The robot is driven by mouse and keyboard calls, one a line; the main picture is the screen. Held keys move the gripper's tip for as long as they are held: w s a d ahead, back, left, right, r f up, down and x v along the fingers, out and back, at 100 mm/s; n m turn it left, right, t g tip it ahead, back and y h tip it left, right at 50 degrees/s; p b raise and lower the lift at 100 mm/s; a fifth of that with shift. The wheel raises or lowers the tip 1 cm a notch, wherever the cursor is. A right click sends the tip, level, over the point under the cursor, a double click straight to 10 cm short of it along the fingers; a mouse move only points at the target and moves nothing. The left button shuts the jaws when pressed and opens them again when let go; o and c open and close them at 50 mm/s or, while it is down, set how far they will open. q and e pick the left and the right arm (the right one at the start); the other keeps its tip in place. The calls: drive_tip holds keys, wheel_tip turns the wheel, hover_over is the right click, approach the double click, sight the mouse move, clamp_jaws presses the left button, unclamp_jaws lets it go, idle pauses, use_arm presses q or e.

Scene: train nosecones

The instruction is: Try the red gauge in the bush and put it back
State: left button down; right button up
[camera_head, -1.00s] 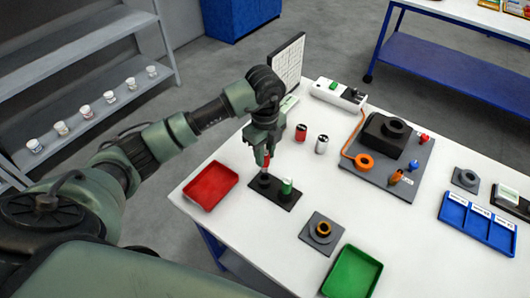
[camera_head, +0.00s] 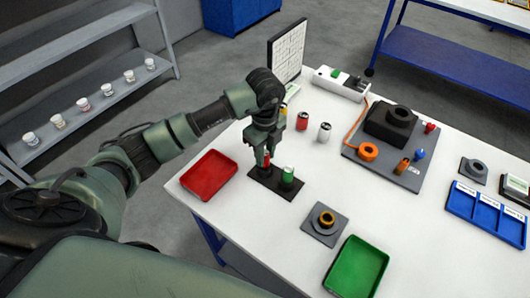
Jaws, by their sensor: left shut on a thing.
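My left gripper (camera_head: 262,162) is shut on the red gauge (camera_head: 267,158), which is upright at the left place of the black stand (camera_head: 277,188). The fingers hide much of it, so I cannot tell how deep it sits. The green gauge (camera_head: 288,175) stands in the right place of the stand. The bush (camera_head: 326,217), a brass-coloured ring in a dark collar, sits on a grey square plate in front of the stand, apart from the gripper. My right gripper is not in view.
A red tray (camera_head: 209,176) lies left of the stand and a green tray (camera_head: 357,268) at the front. Red (camera_head: 303,120) and silver (camera_head: 324,132) cans stand behind. A grey plate (camera_head: 399,158) with a black block and an orange ring is right; a blue tray (camera_head: 476,214) lies beyond.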

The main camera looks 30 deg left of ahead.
use_arm(q)
drive_tip(key=shift+f, duration=0.3)
drive_tip(key=c, duration=1.1)
unclamp_jaws()
drive_tip(key=shift+o, duration=0.2)
wheel_tip(320, 180, up, 7)
drive_tip(key=shift+f+b, duration=0.1)
drive_tip(key=shift+b, duration=0.9)
drive_tip(key=shift+r, duration=0.55)
drive_tip(key=shift+f, duration=0.1)
